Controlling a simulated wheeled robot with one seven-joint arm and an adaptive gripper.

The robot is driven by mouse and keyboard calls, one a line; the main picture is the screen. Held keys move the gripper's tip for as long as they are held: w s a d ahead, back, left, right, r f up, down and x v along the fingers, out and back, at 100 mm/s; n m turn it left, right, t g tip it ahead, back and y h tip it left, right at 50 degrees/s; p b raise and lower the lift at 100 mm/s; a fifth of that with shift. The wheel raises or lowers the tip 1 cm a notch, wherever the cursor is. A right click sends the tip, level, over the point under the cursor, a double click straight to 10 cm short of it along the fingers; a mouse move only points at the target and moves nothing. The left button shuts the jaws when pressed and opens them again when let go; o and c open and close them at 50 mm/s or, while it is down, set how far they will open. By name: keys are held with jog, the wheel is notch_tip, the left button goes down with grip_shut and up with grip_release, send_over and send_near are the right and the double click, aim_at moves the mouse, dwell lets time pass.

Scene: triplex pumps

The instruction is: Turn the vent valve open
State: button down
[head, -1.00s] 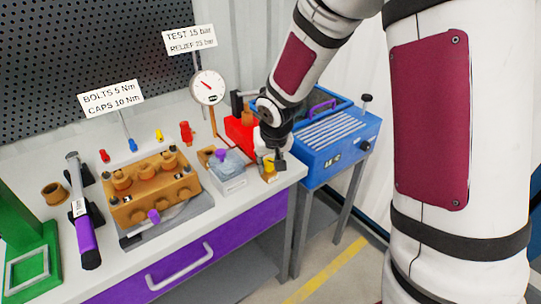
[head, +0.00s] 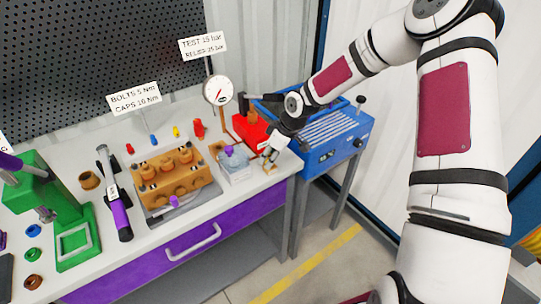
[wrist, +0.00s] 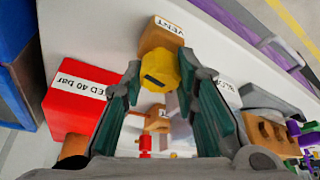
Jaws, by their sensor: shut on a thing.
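The vent valve's yellow knob (wrist: 158,70), with a dark slot across its face, sits on a tan block labelled VENT (wrist: 165,35) in the wrist view. My gripper (wrist: 168,74) has its dark green finger pads on both sides of the knob and is shut on it. In the head view my gripper (head: 270,153) is at the bench's front right corner, coming in from the right. There it mostly covers the knob and block. How far the knob is turned is hard to tell.
A red box (wrist: 78,97) marked 40 bar stands close beside the valve. A clear container with a purple knob (head: 233,158), a pressure gauge (head: 217,91) and a tan pump block (head: 176,178) are on the bench. A blue machine (head: 335,140) stands right of it.

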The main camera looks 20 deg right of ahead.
jog(key=shift+n+g+y, duration=0.3)
jog(key=shift+n+g, duration=0.1)
jog(key=shift+n, duration=1.1)
jog(key=c, duration=1.3)
grip_release()
jog(key=shift+r, duration=0.1)
jog(key=v, duration=1.1)
jog(key=shift+d+r, duration=0.2)
jog(key=shift+r, duration=0.2)
